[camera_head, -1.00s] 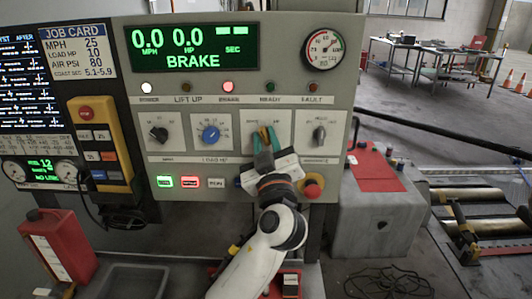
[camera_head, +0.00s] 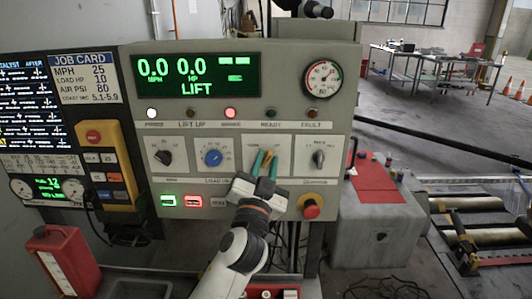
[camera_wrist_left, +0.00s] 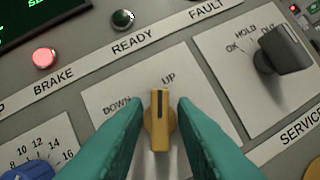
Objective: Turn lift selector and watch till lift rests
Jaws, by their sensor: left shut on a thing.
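The yellow lift selector (camera_wrist_left: 160,125) sits on the grey console between the DOWN and UP labels. In the left wrist view its dark pointer line is aimed close to UP. My left gripper (camera_head: 263,165) has its teal fingers shut on the selector, one on each side. The selector (camera_head: 268,160) is mostly covered by the fingers in the head view. The green display (camera_head: 198,75) reads 0.0 MPH, 0.0 HP and LIFT. The brake lamp (camera_head: 230,113) is lit red and the LIFT UP lamp (camera_head: 191,113) is dark. My right gripper is not seen.
A blue load knob (camera_head: 212,158) and a black knob (camera_head: 318,158) flank the selector. A red stop button (camera_head: 311,208) sits below right. The rollers (camera_head: 480,230) lie on the floor at right; their height is hard to judge. A red can (camera_head: 62,262) stands lower left.

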